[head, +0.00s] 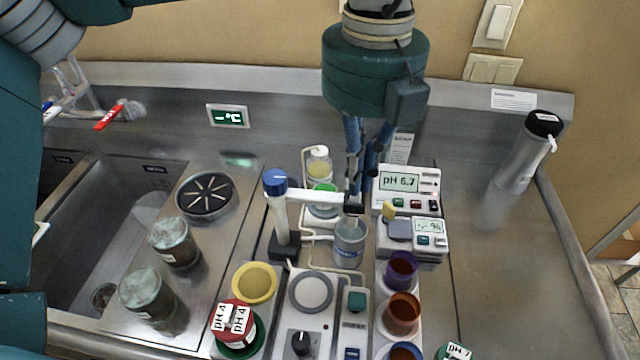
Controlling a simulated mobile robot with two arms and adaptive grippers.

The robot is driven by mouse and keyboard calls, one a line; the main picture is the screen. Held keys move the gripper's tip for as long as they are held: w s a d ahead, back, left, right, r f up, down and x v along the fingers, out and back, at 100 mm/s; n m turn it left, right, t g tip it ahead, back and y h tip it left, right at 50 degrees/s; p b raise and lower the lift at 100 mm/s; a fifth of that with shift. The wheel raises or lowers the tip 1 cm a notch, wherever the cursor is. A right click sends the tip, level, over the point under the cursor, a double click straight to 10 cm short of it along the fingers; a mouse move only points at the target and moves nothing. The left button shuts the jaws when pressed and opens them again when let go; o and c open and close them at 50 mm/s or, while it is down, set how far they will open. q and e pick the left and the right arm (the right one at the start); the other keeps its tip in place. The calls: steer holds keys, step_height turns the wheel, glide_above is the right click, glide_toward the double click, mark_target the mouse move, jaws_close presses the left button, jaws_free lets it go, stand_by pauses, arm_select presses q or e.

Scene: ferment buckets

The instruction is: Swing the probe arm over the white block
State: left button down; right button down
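The probe arm (316,195) is a white bar reaching right from a white post with a blue cap (275,182). Its outer end is over a clear grey-rimmed beaker (350,243). My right gripper is not in view.
A pH meter (407,182) reading 6.7 and a small white unit (428,241) stand right of the beaker. Jars (173,243) and a sink (75,225) are left. The steel counter (500,260) at right is mostly clear.

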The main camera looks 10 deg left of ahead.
arm_select(q)
steer(key=shift+w+d, duration=0.15)
steer(key=shift+w, duration=0.6)
steer(key=shift+w+d, duration=0.1)
steer(key=shift+w, duration=0.65)
steer(key=shift+p, duration=0.3)
steer(key=shift+w, duration=0.65)
steer(key=shift+w+a+p, duration=0.1)
steer(key=shift+w+p, duration=0.3)
steer(key=shift+w, duration=0.55)
steer(key=w, duration=0.1)
steer(key=w+a+p, duration=0.1)
steer(key=w, duration=0.1)
steer(key=shift+w, duration=0.1)
